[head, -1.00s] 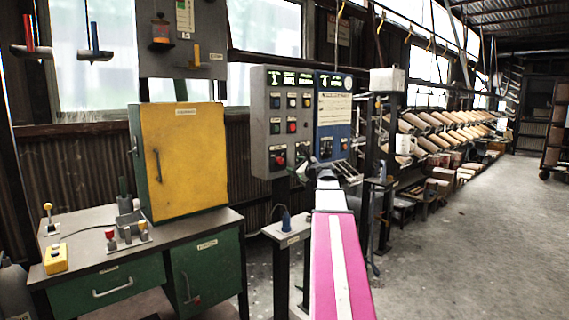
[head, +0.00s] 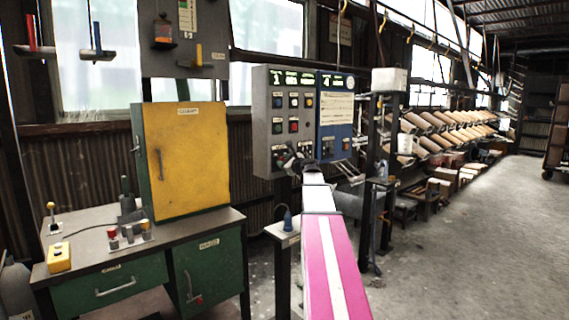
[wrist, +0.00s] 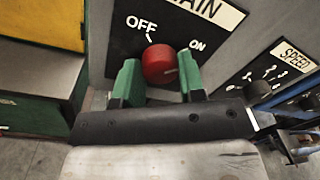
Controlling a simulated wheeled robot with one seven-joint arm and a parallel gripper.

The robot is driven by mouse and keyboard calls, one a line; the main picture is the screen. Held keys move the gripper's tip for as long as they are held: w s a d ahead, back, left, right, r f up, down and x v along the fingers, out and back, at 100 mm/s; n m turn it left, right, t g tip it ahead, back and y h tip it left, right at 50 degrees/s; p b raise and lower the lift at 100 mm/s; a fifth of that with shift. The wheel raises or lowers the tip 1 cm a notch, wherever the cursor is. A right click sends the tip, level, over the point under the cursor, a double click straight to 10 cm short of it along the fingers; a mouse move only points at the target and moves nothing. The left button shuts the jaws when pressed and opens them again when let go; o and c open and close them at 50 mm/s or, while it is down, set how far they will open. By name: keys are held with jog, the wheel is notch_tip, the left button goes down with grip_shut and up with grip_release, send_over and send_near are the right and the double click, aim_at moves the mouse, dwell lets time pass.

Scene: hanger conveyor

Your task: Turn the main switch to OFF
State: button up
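The main switch (wrist: 160,63) is a red round knob on a black plate in the wrist view. OFF is printed up left of it and ON to its right. A white line lies between OFF and the knob; I cannot tell whether it is a pointer. My gripper (wrist: 160,74) has its two green fingers on either side of the knob, with no clear gap at either side, and appears shut on it. The gripper is rolled relative to the lettering. In the head view my gripper (head: 297,161) covers the switch on the lower grey control panel (head: 262,150).
A blue panel (head: 334,128) adjoins the grey one, and a SPEED plate (wrist: 275,75) sits right of the switch. A yellow cabinet (head: 187,160) stands on a bench at left. A small stand (head: 286,232) is below the panel. Open floor lies at right.

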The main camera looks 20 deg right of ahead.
jog(key=c, duration=0.3)
jog(key=shift+n, duration=0.4)
jog(key=shift+f+n+y, duration=0.1)
jog(key=shift+n+y, duration=0.25)
jog(key=shift+n, duration=4.1)
jog(key=shift+n+y, duration=0.35)
jog(key=shift+n, duration=4.1)
jog(key=o, duration=0.9)
jog(key=shift+d, duration=0.1)
